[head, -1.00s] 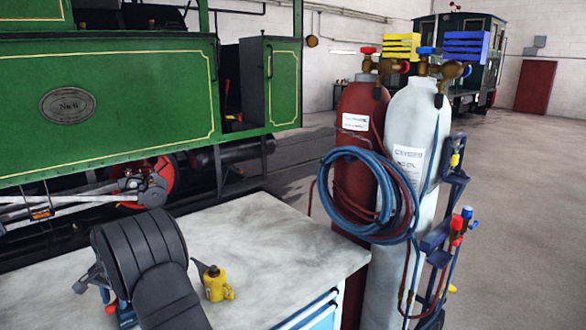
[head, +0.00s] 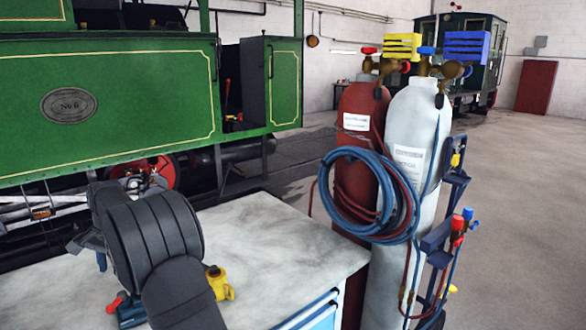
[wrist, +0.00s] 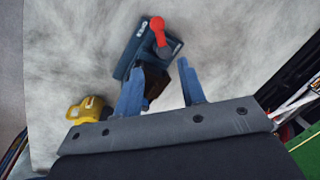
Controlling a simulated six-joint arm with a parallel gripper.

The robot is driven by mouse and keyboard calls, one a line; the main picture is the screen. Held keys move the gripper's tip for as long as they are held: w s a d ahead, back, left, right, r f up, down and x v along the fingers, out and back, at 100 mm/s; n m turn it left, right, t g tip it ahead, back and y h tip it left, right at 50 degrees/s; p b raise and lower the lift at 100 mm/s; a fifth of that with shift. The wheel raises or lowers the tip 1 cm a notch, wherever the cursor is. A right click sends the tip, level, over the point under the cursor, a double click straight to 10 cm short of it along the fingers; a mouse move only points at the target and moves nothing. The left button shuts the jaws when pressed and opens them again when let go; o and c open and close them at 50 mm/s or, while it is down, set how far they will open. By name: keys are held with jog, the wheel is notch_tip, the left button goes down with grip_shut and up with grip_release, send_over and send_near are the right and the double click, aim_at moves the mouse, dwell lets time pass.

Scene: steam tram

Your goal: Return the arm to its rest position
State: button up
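My gripper (wrist: 159,68) shows two blue fingers, spread apart with nothing held between them. In the head view my gripper (head: 100,262) is partly seen at the left, above the workbench (head: 270,235) and beside my black arm. A blue tool with a red handle (wrist: 150,48) lies beyond the fingertips in the wrist view. It also shows at the bench's lower left in the head view (head: 128,312). A dark brown part of it or beside it shows between the fingers.
A yellow can (head: 219,284) stands on the bench, partly hidden by my arm. Red (head: 358,105) and white (head: 408,120) gas cylinders with coiled hoses stand right of the bench. A green locomotive (head: 120,100) is behind. The bench's middle is clear.

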send_near(115, 301)
jog(key=f, duration=0.3)
jog(key=a+f, duration=0.1)
jog(key=f, duration=0.4)
jog(key=shift+a+f, duration=0.25)
jog(key=shift+f, duration=0.05)
jog(key=shift+a+r+m, duration=0.1)
jog(key=shift+r+m, duration=0.15)
jog(key=shift+m, duration=0.15)
jog(key=shift+a+m+t, duration=0.25)
jog(key=shift+m+t, duration=0.05)
jog(key=shift+m, duration=0.8)
jog(key=shift+d+n, duration=0.35)
jog(key=shift+n, duration=0.85)
notch_tip(115, 301, up, 13)
jog(key=d, duration=0.2)
jog(key=shift+d+n, duration=0.3)
jog(key=shift+d, duration=0.05)
